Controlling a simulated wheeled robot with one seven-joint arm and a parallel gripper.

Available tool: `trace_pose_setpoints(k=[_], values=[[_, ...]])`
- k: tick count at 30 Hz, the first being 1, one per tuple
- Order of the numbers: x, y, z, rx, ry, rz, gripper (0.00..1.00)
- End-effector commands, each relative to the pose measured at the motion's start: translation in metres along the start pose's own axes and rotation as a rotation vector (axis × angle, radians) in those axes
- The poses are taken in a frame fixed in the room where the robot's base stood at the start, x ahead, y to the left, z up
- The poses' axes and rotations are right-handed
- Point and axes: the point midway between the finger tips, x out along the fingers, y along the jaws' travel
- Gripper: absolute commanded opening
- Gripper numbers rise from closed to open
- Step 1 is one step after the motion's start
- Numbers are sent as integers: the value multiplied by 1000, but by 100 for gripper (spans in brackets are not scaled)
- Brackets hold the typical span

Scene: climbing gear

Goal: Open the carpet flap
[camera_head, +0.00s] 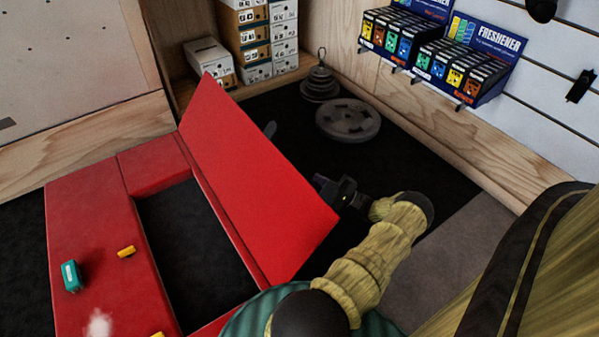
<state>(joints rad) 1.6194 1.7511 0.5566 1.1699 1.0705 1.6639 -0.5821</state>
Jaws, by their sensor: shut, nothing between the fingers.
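The red carpet flap (255,175) is raised on its long right side and leans steeply over the floor. It is joined to a red padded mat (85,225) with a dark rectangular opening (195,245) to the left of the flap. My gripper (325,188) is at the right of the flap, by its outer face and upper right edge. The fingertips are partly hidden behind the flap, so contact cannot be told. Nothing shows held in the gripper.
A teal box (70,276) and a yellow piece (126,252) lie on the mat. A weight plate (348,120) and stacked weights (320,83) lie on the dark floor behind. Shoe boxes (250,40) stand at the back; freshener displays (465,65) line the right wall.

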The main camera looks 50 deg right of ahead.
Motion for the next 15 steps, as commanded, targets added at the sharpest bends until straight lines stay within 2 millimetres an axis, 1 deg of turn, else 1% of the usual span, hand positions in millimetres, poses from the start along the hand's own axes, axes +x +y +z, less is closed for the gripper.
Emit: trace_pose_setpoints(k=[1, 9, 15], values=[[8, 1, 0, 2, -2, 1, 0], [56, 2, -1, 1, -2, 1, 0], [69, 2, 14, 2, 0, 1, 0]])
